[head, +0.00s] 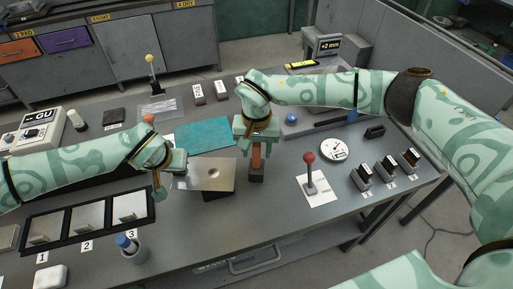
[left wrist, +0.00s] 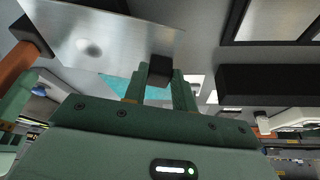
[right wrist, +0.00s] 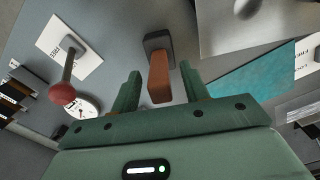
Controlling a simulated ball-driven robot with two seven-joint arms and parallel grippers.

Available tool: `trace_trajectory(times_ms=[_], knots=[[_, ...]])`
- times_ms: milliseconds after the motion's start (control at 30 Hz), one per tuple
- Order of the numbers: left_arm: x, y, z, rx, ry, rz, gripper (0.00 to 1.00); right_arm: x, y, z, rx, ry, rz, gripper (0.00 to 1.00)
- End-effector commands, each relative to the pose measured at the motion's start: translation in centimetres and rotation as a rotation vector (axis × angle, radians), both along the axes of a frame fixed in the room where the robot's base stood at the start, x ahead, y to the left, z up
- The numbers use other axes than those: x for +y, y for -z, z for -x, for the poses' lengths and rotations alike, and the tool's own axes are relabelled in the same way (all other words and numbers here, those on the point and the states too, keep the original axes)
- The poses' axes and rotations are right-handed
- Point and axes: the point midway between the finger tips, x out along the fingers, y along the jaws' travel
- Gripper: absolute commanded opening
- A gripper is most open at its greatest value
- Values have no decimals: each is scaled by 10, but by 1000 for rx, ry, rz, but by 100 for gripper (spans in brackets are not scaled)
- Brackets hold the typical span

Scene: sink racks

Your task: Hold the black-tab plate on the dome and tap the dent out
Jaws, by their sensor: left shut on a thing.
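The silver plate (head: 209,172), with a round dent (head: 214,174), is level over a dark surface; what supports it underneath is hidden. The plate and dent also show in the left wrist view (left wrist: 120,35). My left gripper (head: 160,183) is shut on the plate's black tab (left wrist: 160,68) at its left edge. A hammer with an orange handle (right wrist: 160,80) stands on its dark head (head: 256,174), right of the plate. My right gripper (right wrist: 160,92) is open above it, with the handle's top between its fingers and gaps on both sides. I cannot make out the dome.
A teal mat (head: 205,137) lies behind the plate. A red-knobbed lever (head: 310,172) and a round dial (head: 334,150) are to the right. A black tray (head: 75,232) with numbered plates and a blue-topped cup (head: 131,250) are at front left. Bench front centre is clear.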

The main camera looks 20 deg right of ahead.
Motion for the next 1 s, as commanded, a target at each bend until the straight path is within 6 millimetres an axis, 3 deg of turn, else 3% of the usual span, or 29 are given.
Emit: trace_trajectory(times_ms=[267, 1000], knots=[[0, 0, 0, -1, 0, 0, 0, 0, -5, 0, 0, 0, 0, 45], [0, 0, 0, -1, 0, 0, 0, 0, -76, -1, -2, 0, 0, 45]])
